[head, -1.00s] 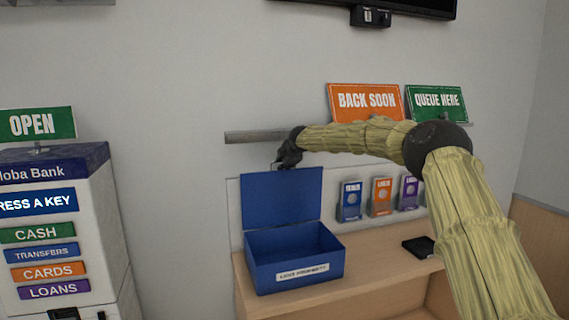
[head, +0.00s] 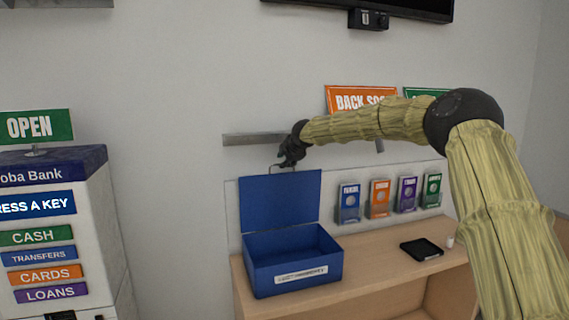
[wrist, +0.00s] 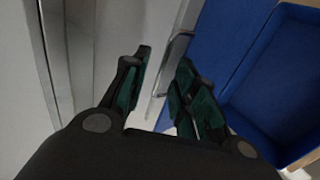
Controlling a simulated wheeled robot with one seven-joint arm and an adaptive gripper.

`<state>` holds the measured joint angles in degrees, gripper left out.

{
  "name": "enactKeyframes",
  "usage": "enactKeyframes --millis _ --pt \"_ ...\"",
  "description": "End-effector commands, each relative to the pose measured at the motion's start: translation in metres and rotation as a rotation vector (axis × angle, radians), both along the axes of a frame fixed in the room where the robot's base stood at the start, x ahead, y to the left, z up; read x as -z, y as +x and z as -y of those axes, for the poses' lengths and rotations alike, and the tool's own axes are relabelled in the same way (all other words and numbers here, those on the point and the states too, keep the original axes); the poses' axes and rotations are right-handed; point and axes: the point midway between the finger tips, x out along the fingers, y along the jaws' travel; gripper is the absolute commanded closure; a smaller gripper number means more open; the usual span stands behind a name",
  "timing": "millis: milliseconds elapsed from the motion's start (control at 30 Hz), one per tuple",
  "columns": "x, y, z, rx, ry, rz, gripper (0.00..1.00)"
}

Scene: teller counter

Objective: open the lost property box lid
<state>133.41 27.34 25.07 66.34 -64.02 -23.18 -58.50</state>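The blue lost property box (head: 293,262) stands on the counter with a white label on its front. Its lid (head: 280,200) stands up at the back, about upright, and the box's inside shows. The lid and the box interior also show at the right of the wrist view (wrist: 275,85). A thin metal handle (head: 280,167) sits at the lid's top edge. My gripper (head: 283,162) is just above that edge. In the wrist view its two fingers (wrist: 165,75) are apart, with the handle (wrist: 176,50) near their tips. I cannot tell whether they touch it.
Several leaflet holders (head: 379,198) stand at the back of the counter (head: 375,270), right of the box. A black tray (head: 421,249) lies farther right. A horizontal rail (head: 250,140) is on the wall behind my gripper. A bank kiosk (head: 50,230) stands at the left.

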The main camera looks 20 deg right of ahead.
Motion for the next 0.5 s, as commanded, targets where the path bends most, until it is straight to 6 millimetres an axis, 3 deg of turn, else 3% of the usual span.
enactKeyframes --millis 500 --pt "-0.031 -0.045 -0.002 -0.001 -0.001 0.002 0.72"
